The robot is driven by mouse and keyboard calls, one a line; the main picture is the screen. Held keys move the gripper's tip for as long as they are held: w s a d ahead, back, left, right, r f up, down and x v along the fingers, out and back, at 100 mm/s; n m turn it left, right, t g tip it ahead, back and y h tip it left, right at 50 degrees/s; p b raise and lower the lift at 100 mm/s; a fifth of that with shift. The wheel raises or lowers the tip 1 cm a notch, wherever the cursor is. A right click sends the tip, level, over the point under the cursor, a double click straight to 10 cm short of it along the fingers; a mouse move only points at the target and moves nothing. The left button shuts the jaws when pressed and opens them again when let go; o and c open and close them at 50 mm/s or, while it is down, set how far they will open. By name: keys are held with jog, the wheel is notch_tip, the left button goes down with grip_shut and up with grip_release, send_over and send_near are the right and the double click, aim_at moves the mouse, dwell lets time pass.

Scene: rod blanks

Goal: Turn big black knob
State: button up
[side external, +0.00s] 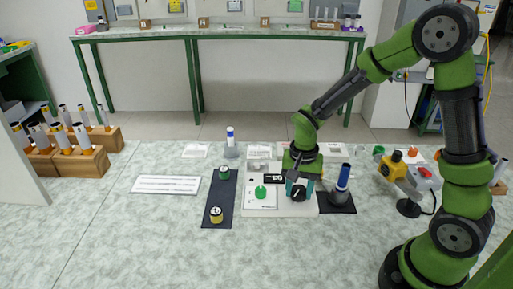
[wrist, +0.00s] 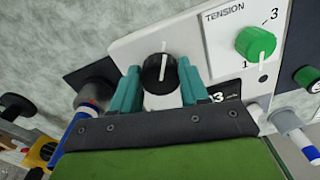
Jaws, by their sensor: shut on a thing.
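The big black knob (wrist: 158,75) has a white pointer line and sits on a pale panel (wrist: 135,45). In the wrist view, the two teal fingers of my gripper (wrist: 157,88) stand on either side of the knob and are shut on it. In the side external view, my gripper (side external: 298,187) comes down over the black knob (side external: 298,194) at the panel's right part.
A dark mat (side external: 219,200) with a green-topped and a yellow-topped round piece lies left of the panel. A blue-capped cylinder (side external: 342,182) stands close on the right. A yellow device (side external: 397,168) is further right. The table front is clear.

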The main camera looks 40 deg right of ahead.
aim_at(300, 190)
jog(key=n, duration=0.6)
jog(key=shift+d, duration=0.1)
jog(key=n, duration=0.6)
jog(key=shift+d, duration=0.1)
dwell(0.4)
jog(key=o, duration=1.1)
jog(key=shift+c, duration=0.2)
notch_tip(300, 190, up, 17)
